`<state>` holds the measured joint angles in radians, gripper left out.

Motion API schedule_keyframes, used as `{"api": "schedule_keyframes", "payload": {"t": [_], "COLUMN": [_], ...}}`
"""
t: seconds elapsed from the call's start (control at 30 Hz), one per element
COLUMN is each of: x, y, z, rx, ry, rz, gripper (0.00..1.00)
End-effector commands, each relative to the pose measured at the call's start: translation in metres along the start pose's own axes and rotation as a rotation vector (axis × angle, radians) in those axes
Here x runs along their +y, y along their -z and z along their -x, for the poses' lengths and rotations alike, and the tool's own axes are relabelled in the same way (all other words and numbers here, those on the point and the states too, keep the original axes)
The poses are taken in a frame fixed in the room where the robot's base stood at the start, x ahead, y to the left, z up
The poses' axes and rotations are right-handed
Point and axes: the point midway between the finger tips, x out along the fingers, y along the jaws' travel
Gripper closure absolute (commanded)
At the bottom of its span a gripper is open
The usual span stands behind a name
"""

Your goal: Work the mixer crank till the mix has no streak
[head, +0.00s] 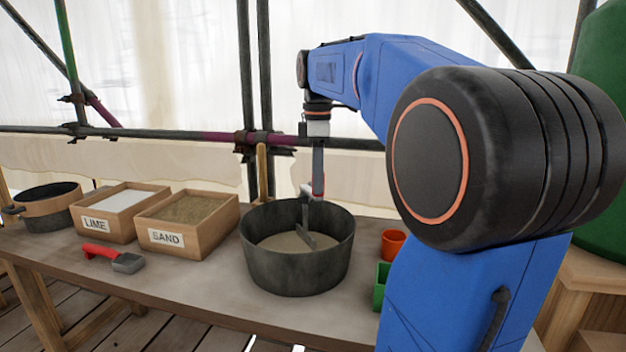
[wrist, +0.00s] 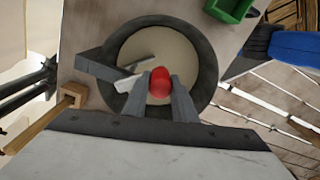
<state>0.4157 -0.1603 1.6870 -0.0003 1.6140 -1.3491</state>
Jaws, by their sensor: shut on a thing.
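The mixer tub (head: 297,262) is a dark round bucket on the bench. It holds a pale grey-beige mix (head: 285,243); it also shows in the wrist view (wrist: 180,62). I see no clear streak on the visible surface. A metal paddle (head: 305,236) stands in the mix. The crank has a red knob (wrist: 160,80) above the tub. My gripper (wrist: 172,97) is shut on this knob, a finger on each side. In the head view my gripper (head: 318,185) is over the tub's far side. Part of the mix is hidden by the crank and fingers.
Scaffold poles stand behind the bench.

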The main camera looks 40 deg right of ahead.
Motion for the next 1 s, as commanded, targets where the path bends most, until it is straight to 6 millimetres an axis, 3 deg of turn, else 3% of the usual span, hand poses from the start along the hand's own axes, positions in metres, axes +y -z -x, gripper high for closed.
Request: {"api": "schedule_keyframes", "payload": {"t": [0.63, 0.67, 0.73, 1.0], "x": [0.0018, 0.0018, 0.0018, 0.0018], "y": [-0.0032, -0.0032, -0.0032, -0.0032], "z": [0.0000, 0.0000, 0.0001, 0.0003], "rx": [0.000, 0.000, 0.000, 0.000], "ry": [0.000, 0.000, 0.000, 0.000], "rz": [0.051, 0.051, 0.051, 0.051], "gripper": [1.00, 0.71, 0.57, 0.57]}}
